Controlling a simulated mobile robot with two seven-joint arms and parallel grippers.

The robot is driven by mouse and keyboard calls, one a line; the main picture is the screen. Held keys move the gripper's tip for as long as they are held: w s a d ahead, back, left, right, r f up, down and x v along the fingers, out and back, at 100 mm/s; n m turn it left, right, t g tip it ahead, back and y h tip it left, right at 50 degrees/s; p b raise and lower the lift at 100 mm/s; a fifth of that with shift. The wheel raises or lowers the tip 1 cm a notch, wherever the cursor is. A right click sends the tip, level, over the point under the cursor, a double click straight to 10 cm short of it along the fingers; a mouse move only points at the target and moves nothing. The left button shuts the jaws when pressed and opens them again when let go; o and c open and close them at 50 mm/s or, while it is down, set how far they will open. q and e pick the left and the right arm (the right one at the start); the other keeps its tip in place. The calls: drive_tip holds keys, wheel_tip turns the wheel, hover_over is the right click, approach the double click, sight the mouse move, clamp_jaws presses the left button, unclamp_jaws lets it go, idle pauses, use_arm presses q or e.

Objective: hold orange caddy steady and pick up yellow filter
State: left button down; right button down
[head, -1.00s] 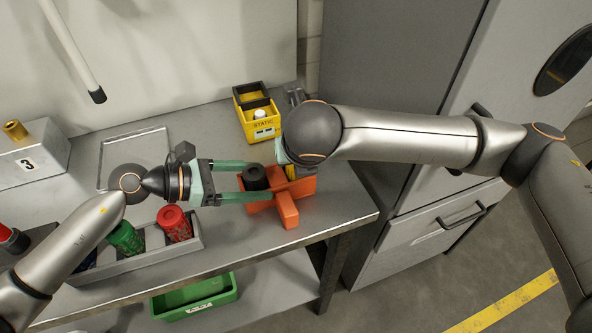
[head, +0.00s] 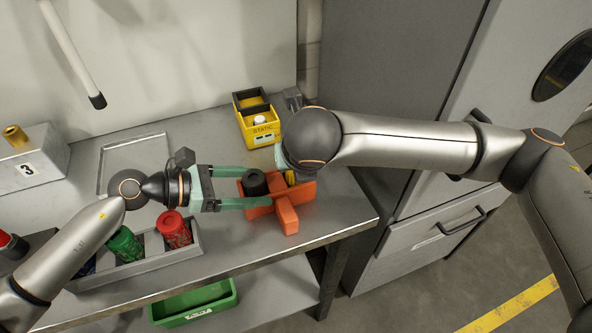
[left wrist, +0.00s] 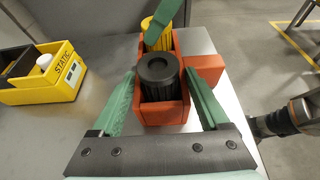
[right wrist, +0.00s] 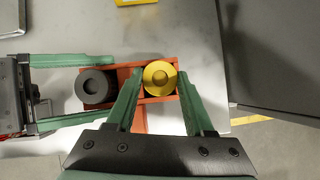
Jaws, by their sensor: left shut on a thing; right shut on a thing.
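The orange caddy (head: 287,213) sits at the table's front right. A black filter (head: 254,184) stands in its left compartment, and the yellow filter (right wrist: 160,78) stands upright in the other. My left gripper (head: 262,187) is shut across the caddy's end, one finger on each side of the black filter's compartment, as the left wrist view (left wrist: 160,85) shows. My right gripper (right wrist: 160,88) is shut on the yellow filter, with a finger on either side. In the head view my right arm hides most of that filter (head: 290,178).
A yellow STATIC box (head: 262,135) stands behind the caddy. A grey rack (head: 195,247) with red and green cans is at the front left. A green bin (head: 195,302) sits on the shelf below. The table's front edge is close to the caddy.

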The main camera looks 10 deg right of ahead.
wheel_tip(320, 180, up, 10)
idle(0.4)
use_arm(q)
unclamp_jaws()
drive_tip(key=v, duration=1.2)
drive_tip(key=shift+s, duration=0.15)
